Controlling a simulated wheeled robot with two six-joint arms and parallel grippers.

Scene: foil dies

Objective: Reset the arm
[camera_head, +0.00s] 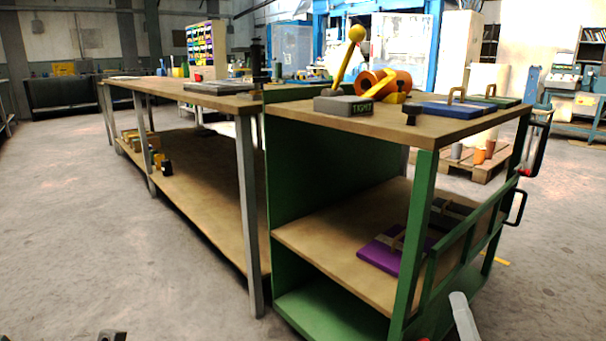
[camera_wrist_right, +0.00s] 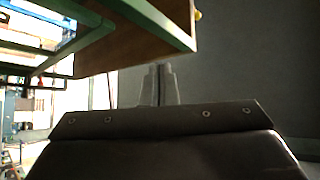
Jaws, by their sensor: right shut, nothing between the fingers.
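My right gripper (camera_head: 461,304) shows as a pale grey tip at the bottom edge of the head view. It is in front of the green cart's lower right corner, with open floor around it. In the right wrist view its two fingers (camera_wrist_right: 160,70) are together and hold nothing. A green cart edge passes above and left of them in that view. Only small dark parts show at the bottom left of the head view, and no left fingers can be made out.
A green cart (camera_head: 424,235) with a wooden top carries a grey block marked TIGHT (camera_head: 343,105), a yellow-knobbed lever (camera_head: 348,59), an orange roll (camera_head: 392,84) and a blue plate (camera_head: 449,108). A purple plate (camera_head: 380,256) lies on its shelf. A long bench (camera_head: 180,92) adjoins. Floor at left is clear.

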